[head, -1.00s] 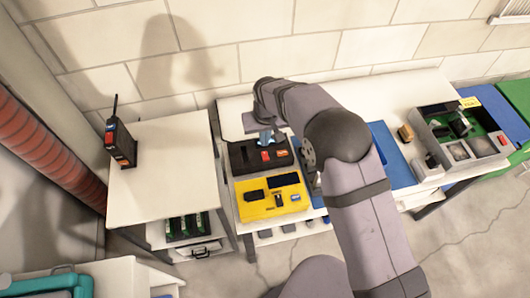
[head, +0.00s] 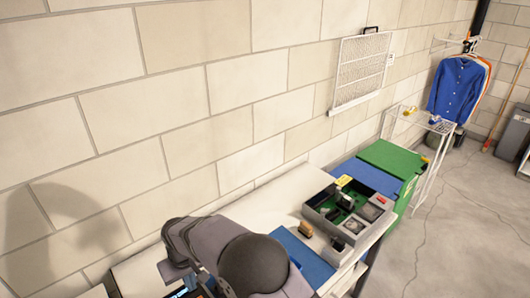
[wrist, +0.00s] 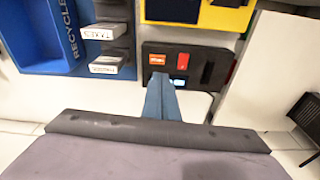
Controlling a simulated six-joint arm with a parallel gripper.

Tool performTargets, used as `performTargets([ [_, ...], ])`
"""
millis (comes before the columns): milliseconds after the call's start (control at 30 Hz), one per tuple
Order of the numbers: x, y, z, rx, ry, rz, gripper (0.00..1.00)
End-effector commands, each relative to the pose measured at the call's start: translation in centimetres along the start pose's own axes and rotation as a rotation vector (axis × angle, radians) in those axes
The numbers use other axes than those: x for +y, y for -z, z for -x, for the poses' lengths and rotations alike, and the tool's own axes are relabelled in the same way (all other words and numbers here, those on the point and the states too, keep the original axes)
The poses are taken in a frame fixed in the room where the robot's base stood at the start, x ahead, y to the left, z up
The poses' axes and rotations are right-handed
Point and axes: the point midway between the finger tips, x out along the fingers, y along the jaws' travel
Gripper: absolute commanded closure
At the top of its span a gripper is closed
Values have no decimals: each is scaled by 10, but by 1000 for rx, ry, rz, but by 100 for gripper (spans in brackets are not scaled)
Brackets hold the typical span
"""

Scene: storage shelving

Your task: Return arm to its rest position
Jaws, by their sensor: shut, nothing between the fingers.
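My gripper (wrist: 161,80) shows in the wrist view as two blue fingers pressed together with nothing between them. They are over the near edge of a black case (wrist: 213,70) with an orange label and a red label. I cannot tell whether the fingertips touch the case. In the head view my arm reaches in at the bottom edge, bent above the white table (head: 262,208). The fingers there are mostly cut off or hidden.
A yellow case (wrist: 225,17) and a blue bin (wrist: 40,30) marked RECYCLE lie near the black case. In the head view, a grey tray (head: 318,213) of parts, a brown block (head: 305,230) and a blue mat (head: 300,256) are right of my arm. The block wall stands behind.

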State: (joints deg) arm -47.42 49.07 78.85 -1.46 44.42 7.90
Motion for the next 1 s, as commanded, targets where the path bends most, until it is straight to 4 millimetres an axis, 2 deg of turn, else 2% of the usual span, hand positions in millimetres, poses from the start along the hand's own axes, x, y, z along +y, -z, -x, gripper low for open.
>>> performTargets([
  [33,25,-7,13,-3,-6,-40,100],
  [167,88,-42,43,-23,-20,-145,100],
  [300,150,-99,76,-46,-33,-272,100],
  [433,190,-163,100,-68,-43,-390,100],
  [567,210,-231,118,-89,-48,-501,100],
  [700,215,-292,128,-108,-50,-601,100],
  [833,210,-330,131,-120,-49,-665,100],
  [1000,205,-354,131,-128,-48,-704,100],
])
